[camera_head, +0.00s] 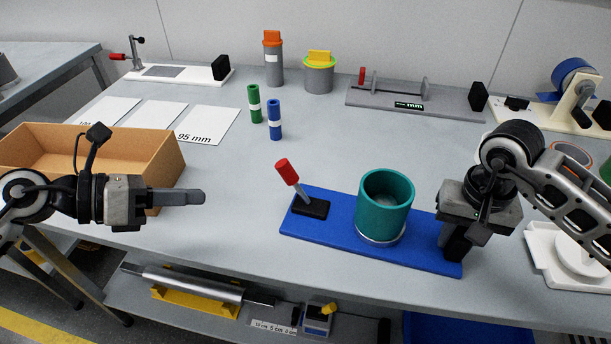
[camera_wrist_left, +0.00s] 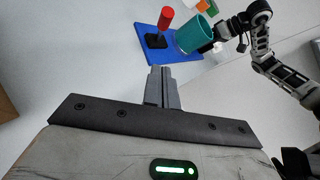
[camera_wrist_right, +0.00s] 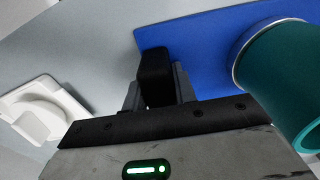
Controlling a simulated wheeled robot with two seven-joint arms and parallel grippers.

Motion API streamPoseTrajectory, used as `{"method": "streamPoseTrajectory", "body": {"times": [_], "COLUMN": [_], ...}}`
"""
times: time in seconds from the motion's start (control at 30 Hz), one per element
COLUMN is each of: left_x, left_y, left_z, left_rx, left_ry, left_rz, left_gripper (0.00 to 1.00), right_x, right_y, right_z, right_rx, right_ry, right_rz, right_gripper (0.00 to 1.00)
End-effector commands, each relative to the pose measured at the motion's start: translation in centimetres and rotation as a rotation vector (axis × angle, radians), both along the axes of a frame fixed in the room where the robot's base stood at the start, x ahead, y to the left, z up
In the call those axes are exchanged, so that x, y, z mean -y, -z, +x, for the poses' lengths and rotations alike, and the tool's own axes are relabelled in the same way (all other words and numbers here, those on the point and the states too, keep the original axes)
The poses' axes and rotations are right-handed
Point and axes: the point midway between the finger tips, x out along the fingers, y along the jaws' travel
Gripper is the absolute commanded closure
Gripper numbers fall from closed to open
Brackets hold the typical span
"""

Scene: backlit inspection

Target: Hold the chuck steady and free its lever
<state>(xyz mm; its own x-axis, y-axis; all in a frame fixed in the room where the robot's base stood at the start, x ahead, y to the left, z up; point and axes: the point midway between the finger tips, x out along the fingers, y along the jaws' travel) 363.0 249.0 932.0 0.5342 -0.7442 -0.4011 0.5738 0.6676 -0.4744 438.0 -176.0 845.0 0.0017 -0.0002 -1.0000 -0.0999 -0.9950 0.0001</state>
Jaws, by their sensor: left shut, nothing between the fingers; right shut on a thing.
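The chuck is a blue base plate (camera_head: 335,234) with an upright teal cup (camera_head: 385,203) on it and a red-tipped lever (camera_head: 287,172) on a black block at its left end. The lever leans up and left. My right gripper (camera_head: 458,240) is shut on a black grip block (camera_wrist_right: 154,75) at the plate's right end. My left gripper (camera_head: 190,197) is shut and empty, left of the lever and apart from it. In the left wrist view the red lever (camera_wrist_left: 165,18) and teal cup (camera_wrist_left: 194,35) lie beyond the closed fingers (camera_wrist_left: 162,88).
A wooden tray (camera_head: 155,152) stands behind and left of my left gripper. A green cylinder (camera_head: 254,103) and a blue cylinder (camera_head: 274,119) stand behind the chuck. A white fixture (camera_head: 560,262) sits right of my right gripper. Bare table lies between my left gripper and the lever.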

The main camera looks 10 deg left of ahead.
Motion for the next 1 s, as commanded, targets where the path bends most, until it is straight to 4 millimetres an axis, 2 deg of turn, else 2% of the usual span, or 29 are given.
{"method": "streamPoseTrajectory", "body": {"times": [0.13,0.27,0.47,0.77,1.0], "left_x": [-0.3,0.5,2.8,7.3,8.8], "left_y": [-0.1,0.3,1.5,3.9,3.2], "left_z": [0.1,0.7,2.2,5.3,7.6], "left_rx": [0.045,0.050,0.050,0.049,0.048], "left_ry": [0.047,0.052,0.050,0.049,0.048], "left_rz": [0.059,0.064,0.060,0.055,0.060], "left_gripper": [1.00,1.00,1.00,1.00,1.00], "right_x": [0.0,0.0,0.0,0.0,0.0], "right_y": [0.4,0.4,0.4,0.4,0.4], "right_z": [-0.2,-0.2,-0.2,-0.2,-0.2], "right_rx": [-0.006,-0.007,-0.007,-0.008,-0.008], "right_ry": [-0.002,-0.002,-0.002,-0.002,-0.003], "right_rz": [-0.002,-0.002,-0.002,-0.002,-0.002], "right_gripper": [1.00,1.00,1.00,1.00,1.00]}}
